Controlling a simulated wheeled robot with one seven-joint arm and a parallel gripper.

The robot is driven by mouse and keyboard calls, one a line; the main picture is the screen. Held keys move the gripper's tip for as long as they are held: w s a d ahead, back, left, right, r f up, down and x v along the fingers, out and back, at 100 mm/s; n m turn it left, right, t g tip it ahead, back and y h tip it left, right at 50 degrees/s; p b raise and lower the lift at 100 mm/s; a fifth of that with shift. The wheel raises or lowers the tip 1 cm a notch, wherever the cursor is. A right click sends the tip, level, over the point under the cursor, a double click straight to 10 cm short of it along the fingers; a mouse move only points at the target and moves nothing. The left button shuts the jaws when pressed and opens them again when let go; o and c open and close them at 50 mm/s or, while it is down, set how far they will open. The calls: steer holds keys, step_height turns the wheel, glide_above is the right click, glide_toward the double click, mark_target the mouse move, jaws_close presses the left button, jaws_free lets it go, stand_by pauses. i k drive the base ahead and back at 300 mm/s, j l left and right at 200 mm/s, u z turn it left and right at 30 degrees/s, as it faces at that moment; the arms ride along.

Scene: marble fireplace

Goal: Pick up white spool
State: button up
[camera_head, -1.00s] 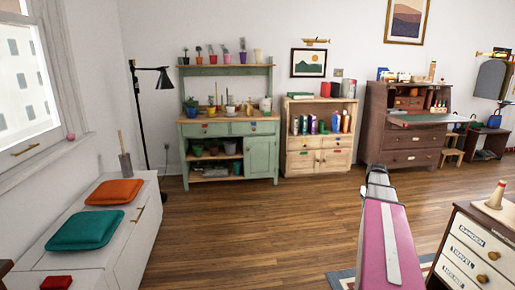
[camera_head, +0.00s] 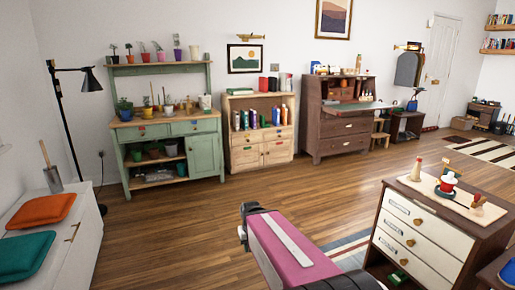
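A small white item (camera_head: 449,178), which may be the white spool, sits with red parts on a pale mat on top of the drawer chest (camera_head: 409,232) at the right. It is too small to tell for sure. A tan cone-shaped item (camera_head: 417,169) stands behind it to the left, and another small item (camera_head: 477,202) stands to its right. My pink arm link reaches in from the bottom middle, left of the chest. It ends in a dark joint, and I see no gripper fingers.
A green hutch (camera_head: 196,155) with pots, a pale cabinet (camera_head: 260,151) and a brown desk (camera_head: 338,133) line the back wall. A white bench (camera_head: 70,250) with cushions is at the left. The wooden floor between is clear, with a striped rug (camera_head: 346,250) by the chest.

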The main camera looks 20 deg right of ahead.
mark_target(446, 185)
steer(key=z, duration=2.25)
steer(key=j+z, duration=0.15)
steer(key=z, duration=0.35)
steer(key=j+z, duration=0.15)
steer(key=z, duration=0.35)
